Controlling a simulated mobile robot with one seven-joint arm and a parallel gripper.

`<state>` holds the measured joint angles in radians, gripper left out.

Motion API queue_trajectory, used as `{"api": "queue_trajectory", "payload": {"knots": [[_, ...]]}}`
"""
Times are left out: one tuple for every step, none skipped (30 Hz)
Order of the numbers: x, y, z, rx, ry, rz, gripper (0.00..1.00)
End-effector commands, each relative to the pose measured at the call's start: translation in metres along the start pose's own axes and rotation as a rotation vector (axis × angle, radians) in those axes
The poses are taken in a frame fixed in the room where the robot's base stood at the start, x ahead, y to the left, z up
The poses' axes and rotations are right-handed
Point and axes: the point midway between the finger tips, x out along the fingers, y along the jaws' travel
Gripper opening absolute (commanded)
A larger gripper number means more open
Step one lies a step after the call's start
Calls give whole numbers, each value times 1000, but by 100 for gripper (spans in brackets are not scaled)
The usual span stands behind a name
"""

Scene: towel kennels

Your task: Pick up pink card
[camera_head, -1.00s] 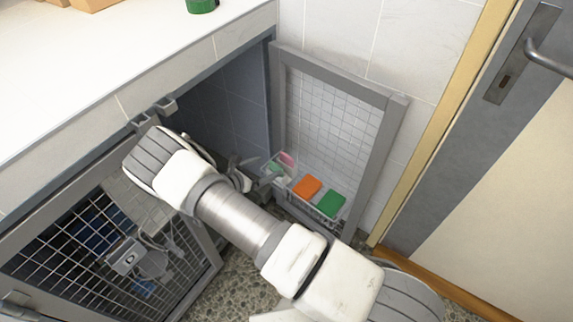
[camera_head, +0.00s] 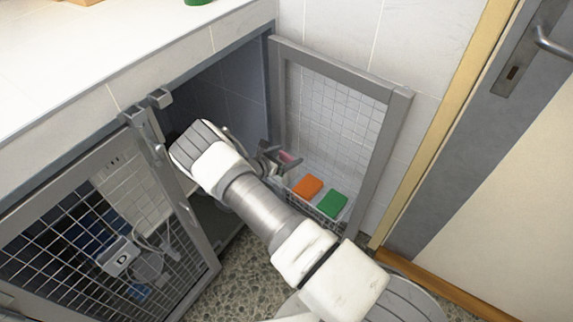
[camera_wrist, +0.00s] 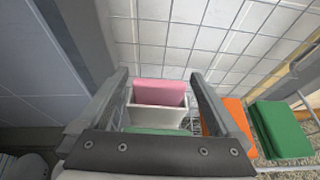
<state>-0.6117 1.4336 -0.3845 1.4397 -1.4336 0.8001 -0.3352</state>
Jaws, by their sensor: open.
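The pink card (camera_wrist: 160,92) stands in a small white holder (camera_wrist: 158,114) straight ahead in the wrist view, between the fingers of my gripper (camera_wrist: 158,76). My gripper is open and apart from the card on both sides. In the head view only a small part of the pink card (camera_head: 288,157) shows beside my gripper (camera_head: 276,158), at the left end of the wire basket on the open mesh door. My arm hides part of the basket there.
An orange card (camera_head: 307,187) and a green card (camera_head: 331,205) sit to the right in the basket. The open mesh door (camera_head: 398,115) stands behind them. Another mesh door (camera_head: 205,250) is at left, below the white counter (camera_head: 60,70). A pale green item (camera_wrist: 155,131) lies in front of the holder.

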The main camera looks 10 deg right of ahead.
Motion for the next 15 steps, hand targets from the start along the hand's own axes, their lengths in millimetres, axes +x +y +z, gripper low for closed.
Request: {"api": "queue_trajectory", "payload": {"knots": [[0, 0, 0, 0, 0, 1, 100], [-1, 0, 1, 0, 0, 1, 100], [-1, 0, 1, 0, 0, 1, 100], [-1, 0, 1, 0, 0, 1, 100], [-1, 0, 1, 0, 0, 1, 95], [-1, 0, 1, 0, 0, 1, 87], [-1, 0, 1, 0, 0, 1, 82], [-1, 0, 1, 0, 0, 1, 77], [-1, 0, 1, 0, 0, 1, 69], [-1, 0, 1, 0, 0, 1, 64], [-1, 0, 1, 0, 0, 1, 59], [-1, 0, 1, 0, 0, 1, 51], [-1, 0, 1, 0, 0, 1, 46], [-1, 0, 1, 0, 0, 1, 41], [-1, 0, 1, 0, 0, 1, 33]]}}
